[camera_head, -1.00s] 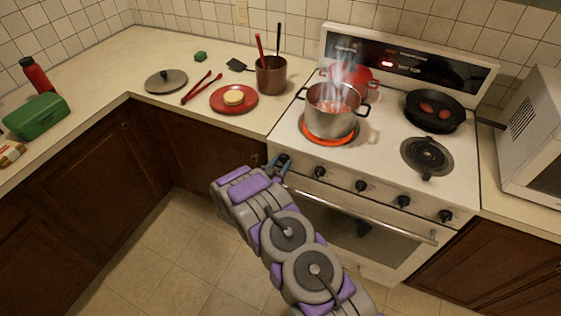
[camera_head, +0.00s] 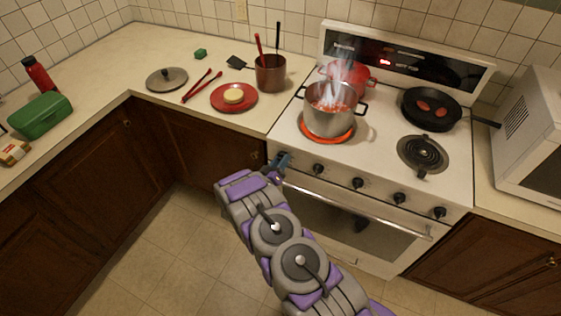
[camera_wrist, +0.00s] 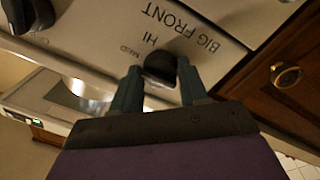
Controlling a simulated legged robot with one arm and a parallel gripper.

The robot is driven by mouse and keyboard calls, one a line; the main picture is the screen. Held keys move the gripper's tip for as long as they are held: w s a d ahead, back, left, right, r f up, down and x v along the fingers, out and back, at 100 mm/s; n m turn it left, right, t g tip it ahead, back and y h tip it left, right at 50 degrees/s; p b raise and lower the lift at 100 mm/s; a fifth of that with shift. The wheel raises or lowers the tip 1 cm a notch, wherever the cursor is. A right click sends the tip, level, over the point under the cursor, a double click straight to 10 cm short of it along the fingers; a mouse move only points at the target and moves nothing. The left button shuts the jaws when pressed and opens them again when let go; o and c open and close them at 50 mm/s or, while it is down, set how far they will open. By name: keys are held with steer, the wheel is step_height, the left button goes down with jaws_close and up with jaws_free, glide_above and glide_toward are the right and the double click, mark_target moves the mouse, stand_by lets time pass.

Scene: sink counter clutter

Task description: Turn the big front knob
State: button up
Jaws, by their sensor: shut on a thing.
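The big front knob (camera_wrist: 160,66) is dark and round on the stove's front panel, beside the upside-down label "BIG FRONT" and the mark "HI" in the wrist view. My gripper (camera_wrist: 160,78) has one finger on each side of this knob and is shut on it. In the head view my gripper (camera_head: 280,163) is at the left end of the stove's knob row and hides the knob there. The front left burner (camera_head: 351,139) glows orange under a steaming pot (camera_head: 329,121).
Other knobs, including a near one (camera_head: 318,168), line the panel to the right. The oven handle (camera_head: 365,214) runs just below. A black pan (camera_head: 432,118) and a red pot (camera_head: 362,77) stand on the stove. A wooden cabinet (camera_head: 215,165) adjoins on the left.

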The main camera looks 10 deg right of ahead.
steer(key=shift+w+a+r, duration=0.1)
steer(key=shift+w+a, duration=0.05)
steer(key=shift+a, duration=0.1)
steer(key=o, duration=1)
steer(key=shift+o, duration=0.2)
steer(key=shift+s+a, duration=0.1)
steer(key=shift+s, duration=0.1)
steer(key=p+v, duration=0.2)
steer(key=v, duration=1.5)
steer(key=shift+f, duration=0.25)
